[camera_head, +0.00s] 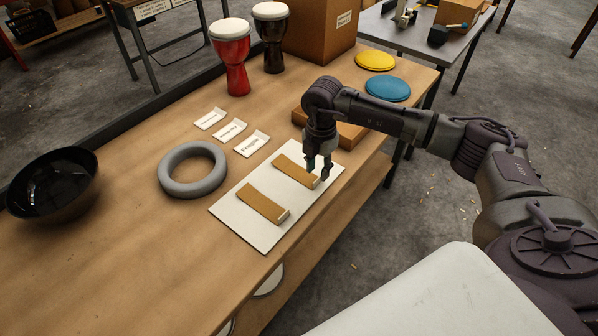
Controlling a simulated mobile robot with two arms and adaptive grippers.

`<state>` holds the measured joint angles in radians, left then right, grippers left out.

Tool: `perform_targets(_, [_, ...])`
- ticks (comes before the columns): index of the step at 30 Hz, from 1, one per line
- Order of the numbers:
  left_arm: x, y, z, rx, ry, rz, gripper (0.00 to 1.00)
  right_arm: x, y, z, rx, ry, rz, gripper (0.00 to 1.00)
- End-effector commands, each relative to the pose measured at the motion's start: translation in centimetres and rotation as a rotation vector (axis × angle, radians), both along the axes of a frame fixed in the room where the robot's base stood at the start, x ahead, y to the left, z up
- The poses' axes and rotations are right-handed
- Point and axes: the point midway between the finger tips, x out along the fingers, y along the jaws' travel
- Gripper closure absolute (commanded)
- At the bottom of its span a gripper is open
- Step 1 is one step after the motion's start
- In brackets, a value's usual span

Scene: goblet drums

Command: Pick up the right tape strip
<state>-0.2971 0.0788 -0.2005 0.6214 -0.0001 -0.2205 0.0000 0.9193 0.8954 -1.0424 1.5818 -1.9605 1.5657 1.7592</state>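Two tan tape strips lie on a white board (231,208) on the wooden table. The right tape strip (292,168) is the one farther back. The left tape strip (262,204) lies nearer the front. Each has a pale raised end at its lower right. My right gripper (319,171) points down at the right end of the right tape strip, its two fingers slightly apart with a gap between them. I cannot tell whether the fingertips touch the strip. My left gripper is not in view.
A grey ring (164,174) and a black bowl (50,207) stand at left. White label cards (230,131) lie behind the board. A red goblet drum (234,68), a dark goblet drum (272,40) and a cardboard box (318,30) stand at the back. Yellow (375,60) and blue (387,89) discs lie back right.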

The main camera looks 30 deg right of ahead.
Motion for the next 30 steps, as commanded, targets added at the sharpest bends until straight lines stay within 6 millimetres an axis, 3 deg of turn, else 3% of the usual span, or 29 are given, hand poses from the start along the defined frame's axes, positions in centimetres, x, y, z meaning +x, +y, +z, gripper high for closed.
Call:
perform_targets(3, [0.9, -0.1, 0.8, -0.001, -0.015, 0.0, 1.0, 0.2, -0.1, -1.5, -0.001, 0.006, -0.001, 0.67])
perform_targets(9, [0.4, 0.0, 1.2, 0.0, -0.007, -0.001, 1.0, 0.4, -0.2, -4.3, -0.001, 0.005, 0.001, 0.67])
perform_targets(18, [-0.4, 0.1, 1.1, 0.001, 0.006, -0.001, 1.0, 0.5, -0.2, -4.9, 0.001, 0.001, 0.001, 0.67])
perform_targets(24, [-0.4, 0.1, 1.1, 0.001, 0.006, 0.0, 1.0, 0.5, -0.2, -4.9, 0.001, 0.001, 0.001, 0.98])
perform_targets(30, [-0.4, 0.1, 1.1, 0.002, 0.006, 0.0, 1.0, 0.5, -0.2, -4.9, 0.001, 0.001, 0.001, 1.0])
